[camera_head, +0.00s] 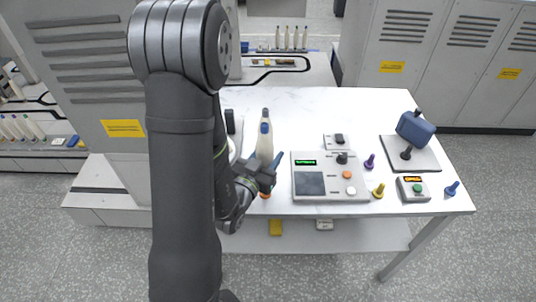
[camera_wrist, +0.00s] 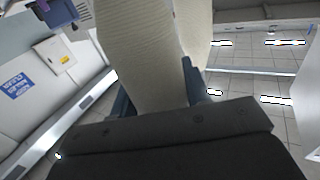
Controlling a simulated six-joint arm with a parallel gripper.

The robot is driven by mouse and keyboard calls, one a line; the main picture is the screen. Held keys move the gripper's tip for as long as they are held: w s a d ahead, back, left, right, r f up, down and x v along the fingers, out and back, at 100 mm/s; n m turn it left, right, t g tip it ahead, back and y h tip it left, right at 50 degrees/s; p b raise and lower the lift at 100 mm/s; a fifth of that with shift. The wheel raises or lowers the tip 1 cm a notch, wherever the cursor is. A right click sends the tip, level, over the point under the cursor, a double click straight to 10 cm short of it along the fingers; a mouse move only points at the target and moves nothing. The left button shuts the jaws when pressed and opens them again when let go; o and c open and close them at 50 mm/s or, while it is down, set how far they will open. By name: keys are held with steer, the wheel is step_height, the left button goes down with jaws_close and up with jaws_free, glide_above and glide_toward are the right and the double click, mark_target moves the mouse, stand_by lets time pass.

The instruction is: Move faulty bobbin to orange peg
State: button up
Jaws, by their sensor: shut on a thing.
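My gripper (camera_head: 266,172) is shut on a tall cream bobbin (camera_head: 265,147) at the table's left front. The bobbin is roughly upright and has a blue tip. In the wrist view the cream bobbin (camera_wrist: 140,50) fills the space between the blue fingers of my gripper (camera_wrist: 158,95). A second cream shape (camera_wrist: 196,30) shows behind it there. A small orange part (camera_head: 265,195) shows just below my gripper in the head view. It may be the orange peg, mostly hidden. I cannot tell whether the bobbin touches it.
Right of my gripper is a grey control box (camera_head: 325,188) with a screen and buttons. Purple (camera_head: 370,161), yellow (camera_head: 378,191) and blue (camera_head: 451,189) pegs stand farther right. A blue device (camera_head: 416,128) and a small box (camera_head: 413,189) are at the right. The table's back (camera_head: 310,105) is clear.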

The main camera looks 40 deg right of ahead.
steer(key=shift+f, duration=1.5)
steer(key=shift+f, duration=0.15)
steer(key=shift+f, duration=0.7)
steer(key=o, duration=1.1)
steer(key=shift+a, duration=0.1)
